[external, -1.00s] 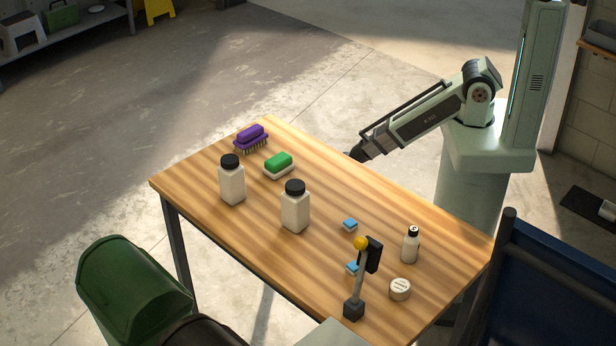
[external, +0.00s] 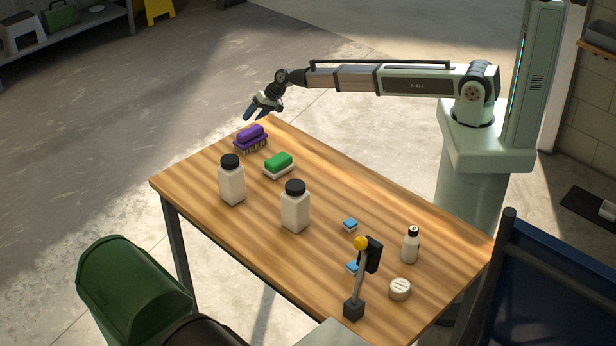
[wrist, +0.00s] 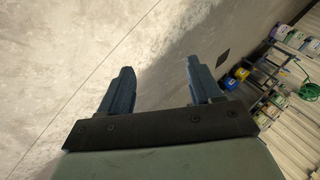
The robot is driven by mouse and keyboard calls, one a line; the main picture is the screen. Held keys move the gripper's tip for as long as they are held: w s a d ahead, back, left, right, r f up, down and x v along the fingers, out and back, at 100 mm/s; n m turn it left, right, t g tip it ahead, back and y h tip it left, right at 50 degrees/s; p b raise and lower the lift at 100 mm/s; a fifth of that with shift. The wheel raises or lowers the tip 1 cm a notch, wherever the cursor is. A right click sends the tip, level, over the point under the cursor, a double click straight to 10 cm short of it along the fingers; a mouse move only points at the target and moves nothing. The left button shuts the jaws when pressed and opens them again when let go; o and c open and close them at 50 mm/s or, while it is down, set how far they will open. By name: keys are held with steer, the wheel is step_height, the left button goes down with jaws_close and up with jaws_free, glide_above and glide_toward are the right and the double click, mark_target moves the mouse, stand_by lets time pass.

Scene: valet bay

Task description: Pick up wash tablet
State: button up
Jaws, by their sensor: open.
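Two small blue-topped blocks with pale undersides, which look like wash tablets, lie on the wooden table (external: 310,255). One tablet (external: 350,224) sits in the open right of the middle. My gripper (external: 254,114) is in the air at the table's far left end, above and behind the purple brush, well away from both tablets. In the wrist view my gripper (wrist: 160,82) is open, with nothing between its fingers; no tablet shows there.
A purple brush (external: 250,136), a green-topped sponge (external: 278,163) and two black-capped white bottles (external: 232,184) (external: 295,210) stand on the left half. A small bottle (external: 411,246) and a round tin (external: 400,289) are at the right. A green bin (external: 130,285) stands beside the table.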

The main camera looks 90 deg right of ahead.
steer(key=w+a+r+n, duration=0.1)
steer(key=a+r+n, duration=0.1)
steer(key=a+r, duration=0.2)
steer(key=w+a+r+n, duration=0.1)
steer(key=a+r+n, duration=0.2)
steer(key=a, duration=0.6)
steer(key=a+r+n+g+y, duration=0.1)
steer(key=a+r+n, duration=0.1)
steer(key=a+r, duration=0.4)
steer(key=shift+w+a+r+n, duration=0.3)
steer(key=shift+w+a, duration=0.1)
steer(key=shift+a, duration=0.1)
steer(key=a+r+n, duration=0.1)
steer(key=a+r, duration=0.1)
steer(key=a, duration=0.1)
steer(key=s+a+r+n, duration=0.1)
steer(key=a+r, duration=0.1)
steer(key=a, duration=0.2)
steer(key=s+a+r+n, duration=0.1)
steer(key=a+r, duration=0.1)
steer(key=a, duration=0.2)
steer(key=shift+n+g, duration=0.3)
steer(key=shift+n, duration=0.1)
steer(key=s+a+r+n, duration=0.2)
steer(key=a, duration=0.5)
steer(key=r+n+g+h, duration=0.2)
steer(key=n+g, duration=0.3)
steer(key=g, duration=0.1)
glide_above(350, 222)
steer(key=shift+f, duration=6.55)
